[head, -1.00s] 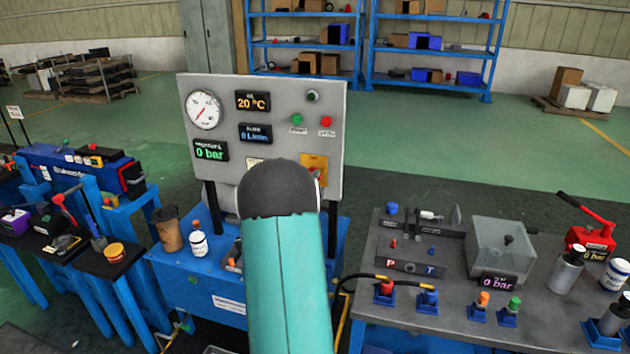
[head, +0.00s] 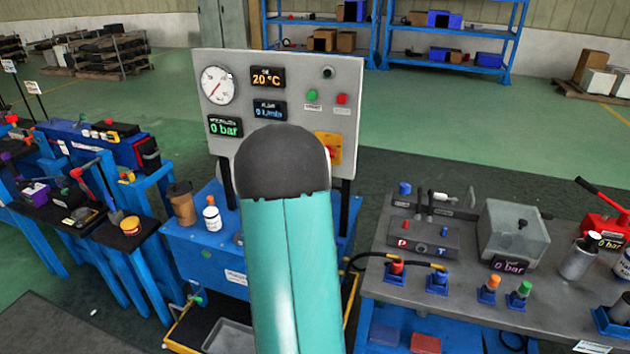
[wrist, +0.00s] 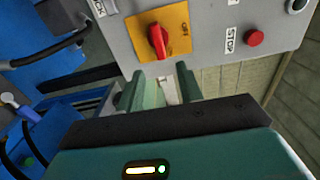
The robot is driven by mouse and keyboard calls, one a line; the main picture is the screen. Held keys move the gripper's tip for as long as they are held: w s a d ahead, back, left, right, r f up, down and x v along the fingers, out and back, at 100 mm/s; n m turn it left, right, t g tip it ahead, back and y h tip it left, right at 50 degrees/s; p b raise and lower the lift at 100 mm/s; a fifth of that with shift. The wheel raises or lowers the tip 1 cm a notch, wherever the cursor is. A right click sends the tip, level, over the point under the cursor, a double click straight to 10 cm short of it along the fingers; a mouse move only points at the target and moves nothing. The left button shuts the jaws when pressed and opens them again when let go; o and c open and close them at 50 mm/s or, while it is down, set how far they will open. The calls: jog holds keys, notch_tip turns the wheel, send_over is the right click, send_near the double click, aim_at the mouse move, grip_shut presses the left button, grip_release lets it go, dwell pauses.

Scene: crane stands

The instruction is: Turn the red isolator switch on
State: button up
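The red isolator switch (wrist: 158,41) sits on a yellow plate (wrist: 178,22) on the grey panel. Its red handle stands roughly upright in the wrist view, slightly tilted. In the head view the yellow plate (head: 335,146) shows at the panel's lower right, and my arm hides most of the switch. My gripper (wrist: 160,76) is open and empty, its two green fingers apart. The fingertips lie just below the switch in the wrist view, with the handle above the gap between them; I see no contact. In the head view my gripper is hidden behind my arm.
The grey panel (head: 285,80) carries a gauge, displays and buttons. A red STOP button (wrist: 255,38) is right of the switch. A blue bench with a brown cup (head: 182,203) and white bottle (head: 212,217) stands below. A grey-topped table (head: 465,290) is at right.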

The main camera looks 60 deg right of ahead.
jog(key=a, duration=0.3)
jog(key=s+a, duration=0.1)
jog(key=a, duration=0.1)
jog(key=shift+a, duration=0.3)
jog(key=shift+w, duration=0.1)
jog(key=w+a+r+n+t+y, duration=0.35)
jog(key=w+a+n, duration=0.3)
jog(key=a, duration=0.35)
jog(key=w+a+r+n+t+y, duration=0.2)
jog(key=w+a+n+t+y, duration=0.3)
jog(key=w+a, duration=0.4)
jog(key=a+r+n+y, duration=0.1)
jog(key=a+n+y, duration=0.6)
jog(key=a, duration=1)
jog(key=s+a+n+g+y, duration=0.2)
jog(key=s+a+n+g, duration=0.3)
jog(key=s+a+n, duration=1.1)
jog(key=shift+s+a+f+g, duration=0.35)
jog(key=shift+s+a, duration=0.5)
jog(key=shift+a, duration=0.15)
